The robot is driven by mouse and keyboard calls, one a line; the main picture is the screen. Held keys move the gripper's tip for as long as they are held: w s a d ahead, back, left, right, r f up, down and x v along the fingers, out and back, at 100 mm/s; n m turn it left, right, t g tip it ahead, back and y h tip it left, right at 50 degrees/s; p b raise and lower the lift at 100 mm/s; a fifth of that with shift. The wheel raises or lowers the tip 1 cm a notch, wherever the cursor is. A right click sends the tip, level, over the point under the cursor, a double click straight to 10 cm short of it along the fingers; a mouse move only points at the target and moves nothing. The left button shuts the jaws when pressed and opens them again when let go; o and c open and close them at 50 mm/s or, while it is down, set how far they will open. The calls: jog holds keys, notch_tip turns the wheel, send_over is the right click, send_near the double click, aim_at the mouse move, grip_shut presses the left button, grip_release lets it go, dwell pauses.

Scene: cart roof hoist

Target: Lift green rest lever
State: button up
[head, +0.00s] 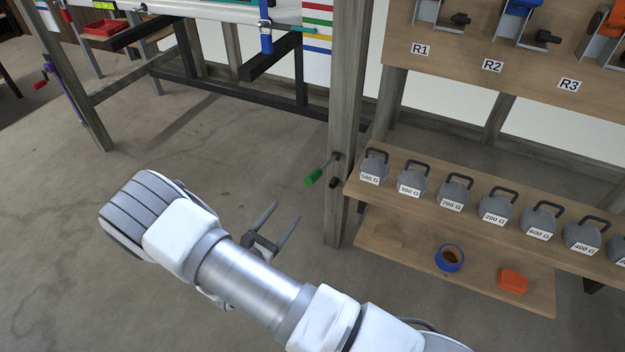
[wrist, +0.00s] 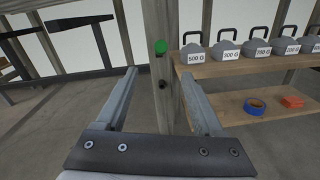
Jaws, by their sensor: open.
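The green rest lever (head: 313,177) is a short green handle on a thin metal arm, fixed to the wooden post (head: 338,220) and slanting down to the left in the head view. In the wrist view the lever (wrist: 161,47) shows end-on as a green knob, above and between the fingertips. My gripper (head: 281,217) is open and empty, below and left of the lever and apart from it. In the wrist view the gripper (wrist: 161,88) has its two fingers wide apart, pointing towards the post. A dark peg (head: 334,183) sits on the post just below the lever.
Right of the post, a shelf (head: 400,196) holds several labelled grey weights. The lower shelf (head: 400,253) carries a blue tape roll (head: 450,257) and an orange block (head: 512,281). A dark-framed bench (head: 225,85) stands behind left.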

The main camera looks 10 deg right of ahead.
aim_at(312, 178)
jog(key=b+x, duration=0.2)
jog(key=x, duration=1.3)
jog(key=shift+w+d+b, duration=0.15)
jog(key=shift+w+b, duration=0.05)
jog(key=shift+b, duration=0.15)
grip_shut()
dwell(0.6)
